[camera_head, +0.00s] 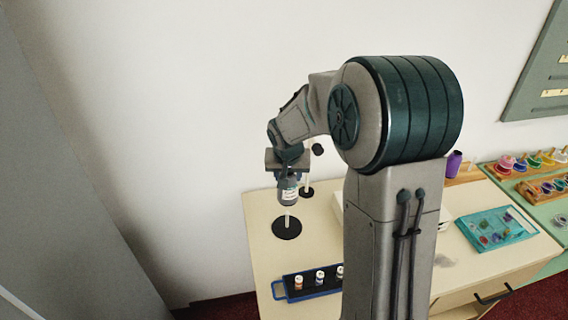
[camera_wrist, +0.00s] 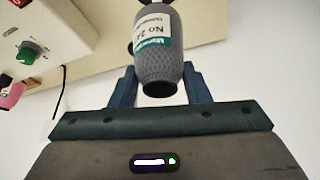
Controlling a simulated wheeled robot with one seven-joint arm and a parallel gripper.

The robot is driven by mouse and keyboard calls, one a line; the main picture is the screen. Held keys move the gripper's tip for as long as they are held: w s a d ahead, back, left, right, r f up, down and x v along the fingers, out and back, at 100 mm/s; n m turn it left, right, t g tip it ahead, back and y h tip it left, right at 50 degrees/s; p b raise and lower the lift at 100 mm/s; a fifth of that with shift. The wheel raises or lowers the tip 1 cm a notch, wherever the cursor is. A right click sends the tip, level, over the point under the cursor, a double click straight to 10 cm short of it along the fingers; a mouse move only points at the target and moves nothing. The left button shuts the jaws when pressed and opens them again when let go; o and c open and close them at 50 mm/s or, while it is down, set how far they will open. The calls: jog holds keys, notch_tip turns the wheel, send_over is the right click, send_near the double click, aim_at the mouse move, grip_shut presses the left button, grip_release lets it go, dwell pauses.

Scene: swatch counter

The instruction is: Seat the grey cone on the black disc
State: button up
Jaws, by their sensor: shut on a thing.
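The grey cone (camera_head: 288,196) is in my gripper (camera_head: 287,176), upright in the head view. It carries a white and green label and also shows in the wrist view (camera_wrist: 160,68) between the blue fingers of my gripper (camera_wrist: 160,88). The gripper is shut on it. A black disc (camera_head: 287,230) with a pale upright post (camera_head: 287,216) stands on the counter just below the cone. The cone's lower end is close to the post's top; I cannot tell whether they touch. A second, smaller black disc (camera_head: 306,193) with a pale post stands just behind.
A dark blue tray (camera_head: 274,289) with several small bottles sits at the counter's front. A pale box with a green knob (camera_wrist: 29,54) is beside the gripper. A purple cup (camera_head: 454,163), a teal tray (camera_head: 485,236) and wooden racks are at right. My arm hides the counter's middle.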

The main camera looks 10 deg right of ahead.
jog(key=b, duration=1)
send_near(287, 212)
jog(key=shift+w+r+x, duration=0.1)
jog(key=shift+w+x, duration=0.15)
jog(key=shift+x, duration=0.85)
jog(key=shift+w+r+x, duration=0.1)
jog(key=shift+w+x, duration=0.1)
jog(key=shift+x, duration=0.9)
jog(key=shift+w+r+x, duration=0.1)
jog(key=shift+w+x, duration=0.15)
jog(key=shift+x, duration=0.85)
jog(key=shift+d, duration=0.15)
jog(key=o, duration=1.4)
